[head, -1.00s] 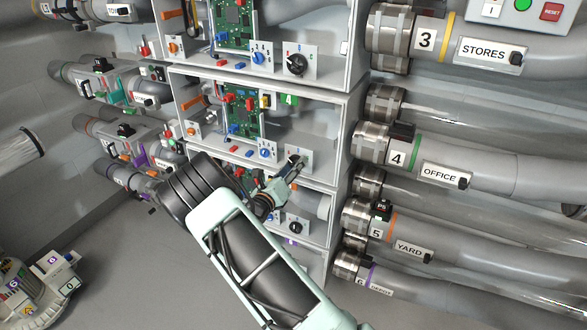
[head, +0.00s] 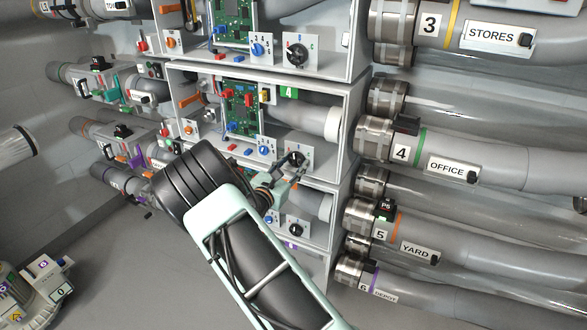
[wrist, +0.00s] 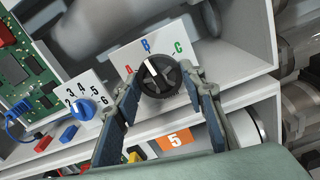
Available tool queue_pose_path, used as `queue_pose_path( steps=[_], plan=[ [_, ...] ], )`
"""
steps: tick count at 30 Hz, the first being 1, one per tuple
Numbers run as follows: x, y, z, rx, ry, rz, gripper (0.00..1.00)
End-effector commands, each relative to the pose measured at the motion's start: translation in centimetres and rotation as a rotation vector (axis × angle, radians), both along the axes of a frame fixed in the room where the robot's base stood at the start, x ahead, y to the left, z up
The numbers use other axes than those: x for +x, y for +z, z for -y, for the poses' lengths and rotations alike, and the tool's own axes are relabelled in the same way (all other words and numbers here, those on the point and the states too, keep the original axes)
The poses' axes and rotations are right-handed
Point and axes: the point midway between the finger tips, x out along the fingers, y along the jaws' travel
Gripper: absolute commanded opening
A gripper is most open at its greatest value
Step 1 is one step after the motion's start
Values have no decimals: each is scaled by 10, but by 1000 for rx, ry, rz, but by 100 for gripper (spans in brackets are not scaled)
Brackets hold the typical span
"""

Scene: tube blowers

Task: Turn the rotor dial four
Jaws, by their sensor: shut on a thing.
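The rotor dial four (head: 297,158) is a black knob on a white plate marked A, B and C, low in the bay with the green 4 label (head: 289,92). In the wrist view the dial (wrist: 157,76) is large, with its white pointer up and slightly left, near the blue B. My gripper (head: 291,164) is shut on the dial. In the wrist view my gripper (wrist: 162,88) has one finger on each side of the knob.
A blue 3-to-6 dial (wrist: 83,107) is left of the held dial. Below is bay five, with an orange 5 label (wrist: 174,140) and a black dial (head: 296,229). A grey tube with a pale collar (head: 332,125) crosses bay four. Office pipe four (head: 460,165) lies right.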

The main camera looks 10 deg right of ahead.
Motion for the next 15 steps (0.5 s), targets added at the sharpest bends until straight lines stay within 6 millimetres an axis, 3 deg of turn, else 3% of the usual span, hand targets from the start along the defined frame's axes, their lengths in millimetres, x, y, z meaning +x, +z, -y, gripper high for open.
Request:
queue_pose_path(
  steps=[15],
  plan=[
    [-1, -1, -1, 75, 1, 51, 13]
  ],
)
